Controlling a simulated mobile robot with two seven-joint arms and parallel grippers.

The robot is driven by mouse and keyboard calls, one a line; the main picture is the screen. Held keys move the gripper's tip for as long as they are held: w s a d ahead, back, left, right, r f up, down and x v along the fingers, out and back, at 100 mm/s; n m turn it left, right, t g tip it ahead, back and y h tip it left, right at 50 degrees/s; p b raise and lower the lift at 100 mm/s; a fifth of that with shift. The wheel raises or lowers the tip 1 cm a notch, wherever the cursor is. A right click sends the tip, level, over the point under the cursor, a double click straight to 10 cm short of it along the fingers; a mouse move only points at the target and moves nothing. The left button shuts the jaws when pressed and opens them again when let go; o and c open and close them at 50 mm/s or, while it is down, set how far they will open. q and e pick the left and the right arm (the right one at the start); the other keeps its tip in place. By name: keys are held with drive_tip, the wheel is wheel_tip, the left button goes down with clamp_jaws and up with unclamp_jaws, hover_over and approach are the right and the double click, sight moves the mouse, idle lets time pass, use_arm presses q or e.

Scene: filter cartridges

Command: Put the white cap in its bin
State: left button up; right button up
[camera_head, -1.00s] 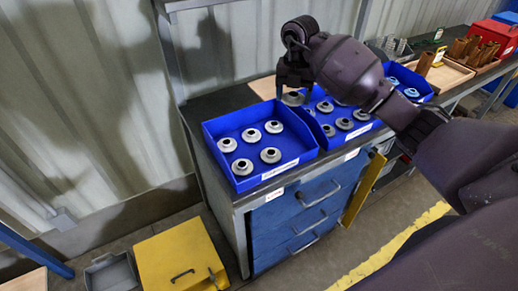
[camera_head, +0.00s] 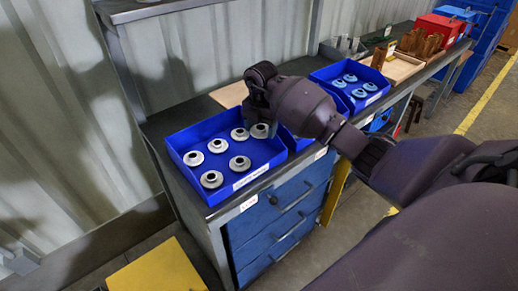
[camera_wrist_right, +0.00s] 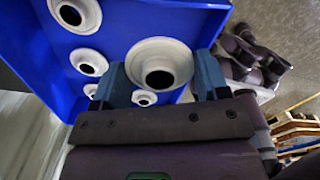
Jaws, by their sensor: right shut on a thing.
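My right gripper (camera_head: 261,122) is shut on a white cap (camera_head: 260,131), a pale ring with a dark centre hole. In the right wrist view the gripper (camera_wrist_right: 160,82) has a blue finger on either side of the cap (camera_wrist_right: 182,62). The cap is at the back right corner of the left blue bin (camera_head: 255,172), seemingly above its floor; the exact height is unclear. Several similar white caps stand in that bin, such as one at the front (camera_head: 211,180). The bin also fills much of the right wrist view (camera_wrist_right: 25,40). My left gripper is out of view.
A middle blue bin (camera_head: 297,143) is mostly hidden behind my right arm. A farther blue bin (camera_head: 378,97) holds several light-blue caps. A wooden tray (camera_head: 400,72) and red box (camera_head: 440,28) stand farther along the bench. A metal post rises behind the bench.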

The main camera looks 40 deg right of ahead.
sight(261, 154)
wheel_tip(261, 154, down, 3)
drive_tip(key=shift+r, duration=0.2)
wheel_tip(261, 154, down, 5)
drive_tip(key=shift+f+b, duration=0.1)
drive_tip(key=shift+b, duration=0.5)
drive_tip(key=shift+f, duration=0.25)
drive_tip(key=shift+r, duration=0.1)
drive_tip(key=o, duration=0.5)
drive_tip(key=shift+f, duration=0.2)
drive_tip(key=shift+c, duration=0.2)
drive_tip(key=o, duration=0.4)
drive_tip(key=shift+o, duration=0.2)
